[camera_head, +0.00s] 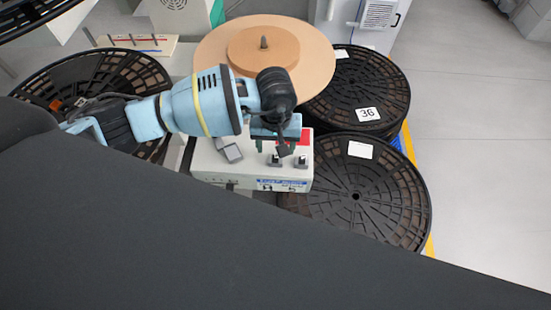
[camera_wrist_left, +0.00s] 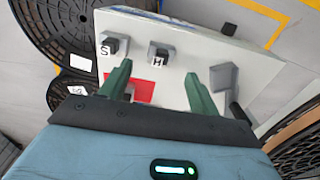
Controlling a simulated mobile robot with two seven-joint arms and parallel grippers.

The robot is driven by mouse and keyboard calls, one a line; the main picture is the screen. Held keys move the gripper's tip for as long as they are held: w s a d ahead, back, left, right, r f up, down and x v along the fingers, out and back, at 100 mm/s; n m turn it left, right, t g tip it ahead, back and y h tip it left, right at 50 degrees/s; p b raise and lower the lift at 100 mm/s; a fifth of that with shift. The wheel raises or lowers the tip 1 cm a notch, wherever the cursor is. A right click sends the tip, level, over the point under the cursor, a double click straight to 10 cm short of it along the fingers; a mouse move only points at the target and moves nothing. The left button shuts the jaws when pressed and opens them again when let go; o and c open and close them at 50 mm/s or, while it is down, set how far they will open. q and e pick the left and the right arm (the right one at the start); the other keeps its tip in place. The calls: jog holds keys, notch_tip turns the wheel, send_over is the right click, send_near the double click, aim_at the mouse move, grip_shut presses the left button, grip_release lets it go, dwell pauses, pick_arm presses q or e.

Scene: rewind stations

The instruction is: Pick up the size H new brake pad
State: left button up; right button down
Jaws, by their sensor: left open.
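The size H brake pad (camera_wrist_left: 158,56) is a small grey block with a white label reading H, on top of a white box (camera_wrist_left: 185,45). In the head view, the H pad (camera_head: 274,160) is the left one of two small labelled blocks near the box's front edge. My left gripper (camera_wrist_left: 157,72) is open and empty. In the left wrist view, the H pad shows between and beyond its green fingertips, not gripped. In the head view, my left gripper (camera_head: 272,146) is over the box, close to the pad. My right gripper is not in view.
A block labelled S (camera_wrist_left: 110,46) stands beside the H pad. A grey unlabelled block (camera_head: 230,152) and a red square (camera_wrist_left: 128,88) are on the box. Black reels (camera_head: 385,205) and a tan disc (camera_head: 212,50) surround it. A dark surface fills the lower left.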

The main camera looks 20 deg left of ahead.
aim_at(275, 156)
pick_arm(q)
jog(key=f, duration=0.5)
jog(key=shift+s, duration=0.2)
jog(key=c, duration=1.1)
jog(key=shift+r, duration=0.1)
jog(key=shift+r, duration=0.5)
notch_tip(275, 156, up, 2)
jog(key=shift+r, duration=0.1)
jog(key=s+d, duration=0.2)
jog(key=s, duration=0.3)
jog(key=s+d+r, duration=0.1)
jog(key=s+d, duration=0.1)
jog(key=s, duration=0.3)
jog(key=s+d, duration=0.2)
jog(key=s, duration=0.3)
jog(key=shift+r, duration=0.35)
